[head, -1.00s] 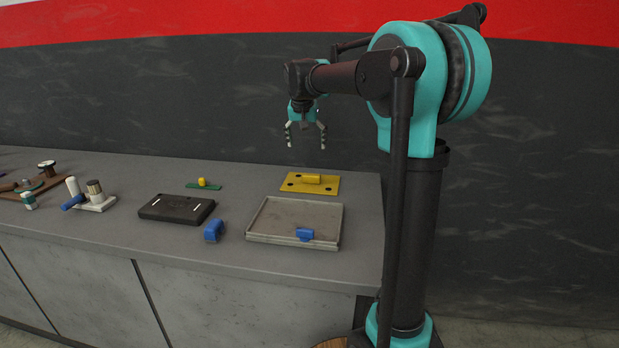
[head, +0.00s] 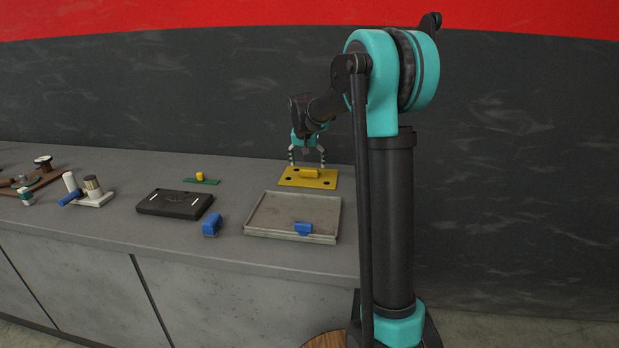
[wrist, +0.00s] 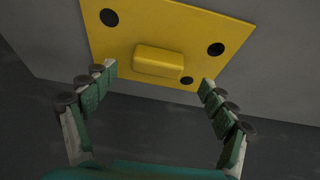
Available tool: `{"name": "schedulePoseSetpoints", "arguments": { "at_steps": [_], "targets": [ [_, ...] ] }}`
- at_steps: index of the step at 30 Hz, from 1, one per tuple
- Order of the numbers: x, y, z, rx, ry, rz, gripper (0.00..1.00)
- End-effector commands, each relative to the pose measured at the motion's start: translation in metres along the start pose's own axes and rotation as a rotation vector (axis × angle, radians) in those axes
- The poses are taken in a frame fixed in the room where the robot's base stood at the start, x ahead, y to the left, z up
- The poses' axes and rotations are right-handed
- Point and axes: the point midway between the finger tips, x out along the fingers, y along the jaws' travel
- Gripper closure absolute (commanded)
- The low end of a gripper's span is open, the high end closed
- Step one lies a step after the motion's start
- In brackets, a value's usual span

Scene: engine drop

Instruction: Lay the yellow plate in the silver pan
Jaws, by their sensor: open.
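The yellow plate (head: 325,183) lies flat on the bench behind the silver pan, with dark round holes and a raised yellow block on top. It fills the upper part of the wrist view (wrist: 120,35). My gripper (head: 307,160) is open and empty, just above the plate. In the wrist view its fingertips (wrist: 157,78) stand on either side of the raised block, apart from it.
A blue piece (head: 211,225) stands left of the pan, beside a black tray (head: 172,204). A green strip with a yellow knob (head: 201,180) lies behind them. White and brown parts (head: 92,195) stand farther left. The bench ends just right of the pan.

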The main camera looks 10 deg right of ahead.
Motion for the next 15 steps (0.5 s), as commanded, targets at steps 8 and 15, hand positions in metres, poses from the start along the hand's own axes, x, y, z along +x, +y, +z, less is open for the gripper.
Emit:
{"name": "schedulePoseSetpoints", "arguments": {
  "at_steps": [8,15],
  "targets": [
    [0.038,0.004,-0.003,0.0,0.0,0.0,0.16],
    [0.044,0.004,-0.003,-0.001,0.0,0.0,0.16]
  ]
}}
